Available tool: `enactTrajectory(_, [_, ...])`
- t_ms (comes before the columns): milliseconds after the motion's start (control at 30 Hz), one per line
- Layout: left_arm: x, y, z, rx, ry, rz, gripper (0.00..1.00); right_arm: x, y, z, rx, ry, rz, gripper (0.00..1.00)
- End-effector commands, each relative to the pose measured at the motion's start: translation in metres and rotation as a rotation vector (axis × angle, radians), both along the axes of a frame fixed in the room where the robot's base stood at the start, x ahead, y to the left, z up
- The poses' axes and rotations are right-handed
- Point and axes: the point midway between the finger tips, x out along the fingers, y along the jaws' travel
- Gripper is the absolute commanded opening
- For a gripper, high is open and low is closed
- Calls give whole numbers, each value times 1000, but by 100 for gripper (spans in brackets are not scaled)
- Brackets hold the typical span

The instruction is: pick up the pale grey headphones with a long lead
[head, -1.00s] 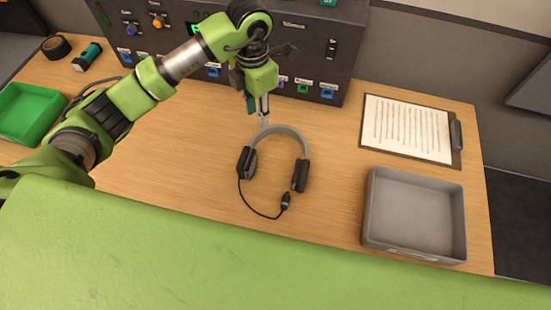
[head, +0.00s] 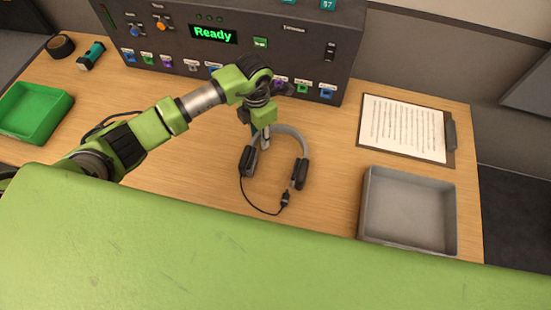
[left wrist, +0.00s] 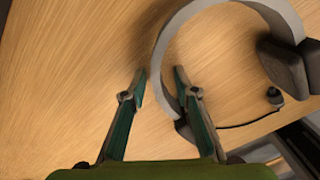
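The headphones (head: 293,133) lie on the wooden table, with a pale grey headband and dark ear cups. A thin black lead curves from the left ear cup to a small dark plug (head: 285,196). My left gripper (head: 265,142) points down at the left side of the headband, partly covering it. In the left wrist view, the left gripper (left wrist: 159,73) is open, with its green-padded fingers apart. The headband (left wrist: 166,40) runs into the space between the fingertips; I cannot tell whether either finger touches it. My right gripper is not in view.
A grey tray (head: 366,205) and a clipboard with paper (head: 405,128) are at the right. A control console (head: 330,60) showing "Ready" stands behind. A green tray (head: 35,135), tape roll (head: 60,46) and torch (head: 90,56) are at the left. Bare table lies left of the headphones.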

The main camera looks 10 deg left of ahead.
Motion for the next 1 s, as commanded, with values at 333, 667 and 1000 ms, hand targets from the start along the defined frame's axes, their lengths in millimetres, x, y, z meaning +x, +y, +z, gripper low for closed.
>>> enactTrajectory(333, [0, 0, 1, -1, -1, 0, 0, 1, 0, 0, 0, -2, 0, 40])
enactTrajectory(667, [1, 0, 5, -2, -4, -1, 0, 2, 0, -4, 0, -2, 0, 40])
enactTrajectory(1000, [-21, -9, 58, -2, -7, -6, 0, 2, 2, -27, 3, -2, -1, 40])
